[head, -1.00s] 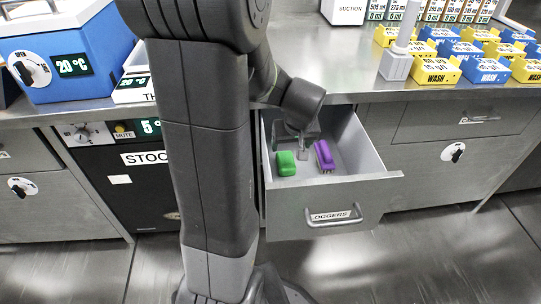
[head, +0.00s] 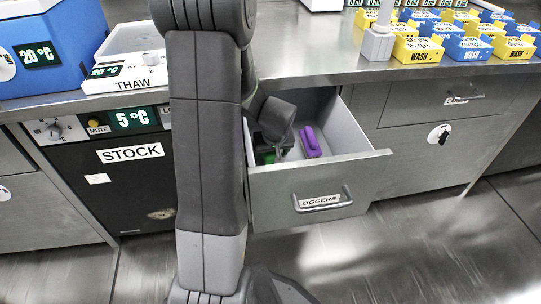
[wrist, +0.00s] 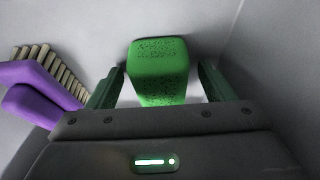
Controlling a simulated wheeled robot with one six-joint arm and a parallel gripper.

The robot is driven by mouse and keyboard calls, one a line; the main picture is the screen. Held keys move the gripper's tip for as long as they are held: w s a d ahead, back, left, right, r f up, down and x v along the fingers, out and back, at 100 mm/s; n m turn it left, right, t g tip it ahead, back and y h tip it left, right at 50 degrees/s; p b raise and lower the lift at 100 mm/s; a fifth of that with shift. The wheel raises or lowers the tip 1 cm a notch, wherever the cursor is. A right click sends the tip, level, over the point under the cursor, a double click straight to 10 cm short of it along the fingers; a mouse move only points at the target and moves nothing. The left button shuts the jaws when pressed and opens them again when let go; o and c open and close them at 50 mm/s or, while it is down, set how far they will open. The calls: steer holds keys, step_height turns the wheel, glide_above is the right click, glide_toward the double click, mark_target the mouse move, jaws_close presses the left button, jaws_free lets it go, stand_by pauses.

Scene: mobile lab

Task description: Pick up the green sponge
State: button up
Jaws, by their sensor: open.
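The green sponge (wrist: 158,72) lies on the floor of the open drawer. In the wrist view it sits between the two fingers of my open gripper (wrist: 158,88), with a gap visible on each side. In the head view my gripper (head: 268,148) is down inside the drawer (head: 320,187), and only a small part of the sponge (head: 268,158) shows past it. I cannot tell how high the fingertips are above the drawer floor.
A purple brush (head: 311,142) lies in the drawer to the right of the sponge; in the wrist view it is at the left, close to one finger. Drawer walls surround my gripper. The steel counter (head: 310,50) is above and behind the drawer.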

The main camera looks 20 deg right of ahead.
mark_target(274, 156)
steer(key=c, duration=1)
steer(key=shift+r, duration=0.1)
steer(key=shift+r+p, duration=0.45)
steer(key=shift+r, duration=0.1)
steer(key=s, duration=0.3)
steer(key=shift+s+a, duration=0.2)
steer(key=shift+a, duration=0.1)
steer(key=r+p, duration=0.1)
steer(key=r, duration=0.3)
steer(key=r+p, duration=0.2)
steer(key=r, duration=0.3)
steer(key=r+p, duration=0.2)
steer(key=r, duration=0.2)
steer(key=shift+s+a+r, duration=0.1)
steer(key=shift+s+r, duration=0.15)
steer(key=shift+r, duration=0.15)
